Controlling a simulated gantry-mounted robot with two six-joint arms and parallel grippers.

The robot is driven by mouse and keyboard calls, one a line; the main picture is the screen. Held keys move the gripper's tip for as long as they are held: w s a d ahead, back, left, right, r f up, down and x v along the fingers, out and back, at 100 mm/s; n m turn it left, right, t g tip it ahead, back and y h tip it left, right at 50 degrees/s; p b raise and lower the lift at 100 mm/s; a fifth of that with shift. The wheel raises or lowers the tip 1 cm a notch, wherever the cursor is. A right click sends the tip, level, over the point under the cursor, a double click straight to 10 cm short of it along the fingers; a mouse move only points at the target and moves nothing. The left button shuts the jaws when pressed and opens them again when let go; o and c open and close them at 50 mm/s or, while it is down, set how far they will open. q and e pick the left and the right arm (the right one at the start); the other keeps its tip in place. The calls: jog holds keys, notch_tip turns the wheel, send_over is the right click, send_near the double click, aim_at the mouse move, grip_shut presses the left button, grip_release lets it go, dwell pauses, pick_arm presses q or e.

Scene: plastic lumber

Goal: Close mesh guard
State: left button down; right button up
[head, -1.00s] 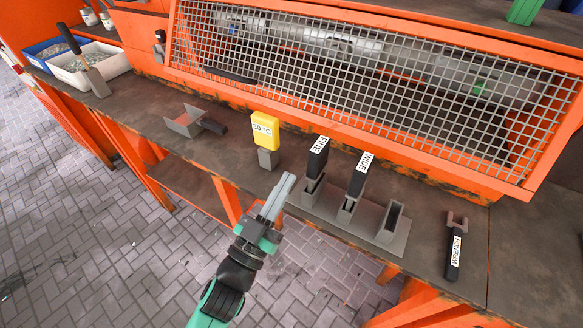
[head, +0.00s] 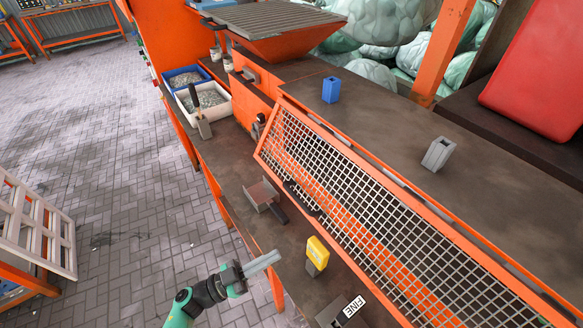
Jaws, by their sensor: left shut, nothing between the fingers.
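The mesh guard (head: 365,205) is a grey wire grid in an orange frame, running diagonally from the middle to the lower right of the head view. Its lower right end is cut off by the picture edge. A dark bar (head: 302,197), perhaps its handle, shows near its lower left edge. I cannot tell if the guard is fully shut. My left gripper (head: 272,259) is shut and empty at the bench's front edge, apart from the guard. My right gripper is out of view.
Near the guard on the bench (head: 235,168) are a grey scoop (head: 262,194), a yellow tag block (head: 317,252) and a FINE-labelled piece (head: 354,307). White (head: 205,100) and blue (head: 184,76) bins stand farther back. Blue (head: 331,90) and grey (head: 438,153) blocks sit on top, behind the guard.

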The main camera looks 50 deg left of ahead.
pick_arm(q)
jog(key=s+a+r+n+y+p, duration=0.2)
jog(key=s+a+r+y, duration=0.1)
jog(key=a+r+y, duration=0.15)
jog(key=w+b, duration=0.3)
jog(key=w, duration=1)
jog(key=shift+w+d+f+t+h+b, duration=0.15)
jog(key=shift+d+f+t+h+b, duration=0.15)
jog(key=shift+h, duration=0.15)
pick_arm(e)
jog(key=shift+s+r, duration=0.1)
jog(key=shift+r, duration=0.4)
pick_arm(q)
jog(key=shift+a, duration=0.1)
